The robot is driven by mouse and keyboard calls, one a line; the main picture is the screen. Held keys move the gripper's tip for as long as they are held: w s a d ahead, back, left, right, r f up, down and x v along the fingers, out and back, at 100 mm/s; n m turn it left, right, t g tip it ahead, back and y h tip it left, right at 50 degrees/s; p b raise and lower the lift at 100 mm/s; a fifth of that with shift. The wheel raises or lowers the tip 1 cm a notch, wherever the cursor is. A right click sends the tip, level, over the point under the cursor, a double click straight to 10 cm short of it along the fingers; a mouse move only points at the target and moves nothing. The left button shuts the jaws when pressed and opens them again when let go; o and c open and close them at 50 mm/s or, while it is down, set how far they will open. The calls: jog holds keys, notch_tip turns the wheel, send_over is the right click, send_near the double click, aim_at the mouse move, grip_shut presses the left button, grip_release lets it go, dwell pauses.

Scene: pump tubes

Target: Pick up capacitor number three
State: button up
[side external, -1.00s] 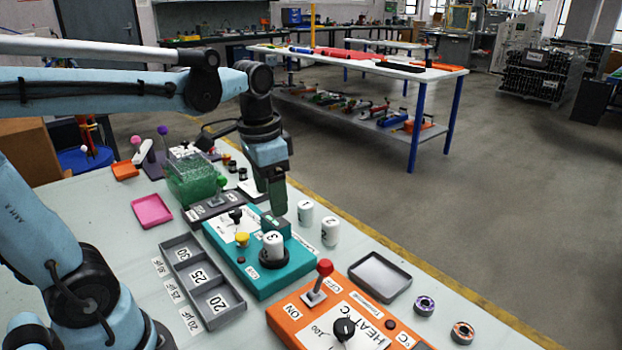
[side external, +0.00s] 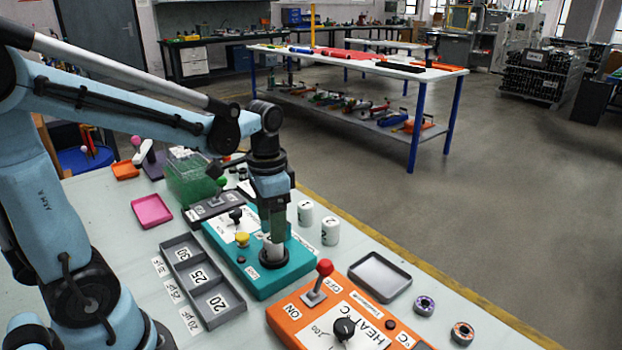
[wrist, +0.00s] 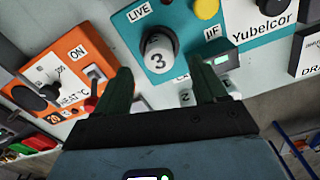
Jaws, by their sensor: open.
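Capacitor number three (wrist: 157,58) is a white cylinder marked "3", standing in a dark round socket on the teal tester box. In the side external view its white body (side external: 268,250) shows low at the socket, mostly hidden by my gripper. My gripper (side external: 273,238) points down over it, with its green fingers close to the capacitor. In the wrist view my gripper (wrist: 160,64) is open, one dark green finger to each side, with the capacitor ahead in the gap between the tips. I cannot tell whether the fingers touch it.
Capacitors one (side external: 305,212) and two (side external: 330,232) stand just right of the teal box (side external: 262,283). A grey compartment tray (side external: 205,281) marked 30, 25, 20 lies left. An orange heater box (side external: 300,318) with a red-knobbed lever is in front. An empty grey tray (side external: 380,276) lies right.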

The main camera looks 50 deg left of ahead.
aim_at(273, 248)
jog(key=shift+s+f, duration=0.15)
jog(key=shift+f, duration=2.25)
jog(key=c, duration=1.2)
